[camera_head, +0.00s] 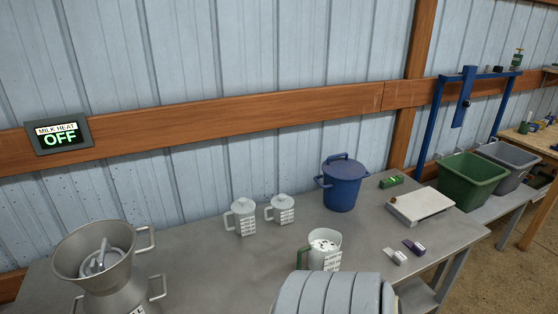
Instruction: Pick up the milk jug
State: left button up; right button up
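Several jug-like vessels stand on the grey metal table; their labels are too small to read, so I cannot tell which is the milk jug. An open white jug (325,240) with a dark green handle on its left and pale contents stands front centre. Two lidded whitish jugs, a left one (243,223) and a right one (284,212), stand upright behind it, near the wall. A large metal can (82,262) with side handles stands at the left, a grey hooked object inside its mouth; its base is cut off. Neither gripper is identifiable in this view.
A blue lidded pot (341,186) stands right of the jugs. Beyond it are a pale flat block (420,205), a green level (391,182) and a green bin (464,181). A grey ribbed form covers the front edge.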

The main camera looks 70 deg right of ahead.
aim_at(323, 248)
jog(key=j+z, duration=0.15)
jog(key=z, duration=2.45)
jog(key=l+u, duration=0.1)
jog(key=u, duration=0.4)
jog(key=k+u, duration=0.1)
jog(key=u, duration=0.4)
jog(key=k+u, duration=0.1)
jog(key=u, duration=0.4)
jog(key=z, duration=1.45)
